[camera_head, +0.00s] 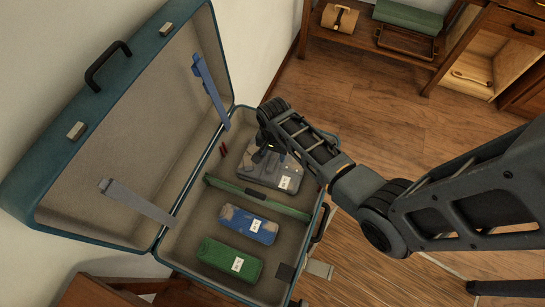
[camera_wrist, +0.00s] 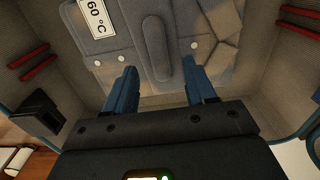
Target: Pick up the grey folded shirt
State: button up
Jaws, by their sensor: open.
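The grey folded shirt (camera_head: 267,177) lies in the far end of the open suitcase, with a white label on it. In the wrist view the shirt (camera_wrist: 205,25) fills the upper middle, its label reading 60 °C and a raised grey strip running down its centre. My gripper (camera_wrist: 162,88) is open and empty just over the shirt, its blue fingers spread to either side of the strip's lower end. I cannot tell whether the fingertips touch the cloth. In the head view my arm and gripper hide part of the shirt.
The teal suitcase (camera_head: 177,231) also holds a blue folded garment (camera_head: 239,221) and a green one (camera_head: 222,251), beyond a green divider strap (camera_head: 257,197). Small red items (camera_head: 223,150) lie near the hinge side. The suitcase walls stand close around my gripper. A low shelf (camera_head: 366,43) stands at the back.

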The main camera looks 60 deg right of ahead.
jog(key=shift+f, duration=1.3)
jog(key=shift+c, duration=0.3)
grip_shut()
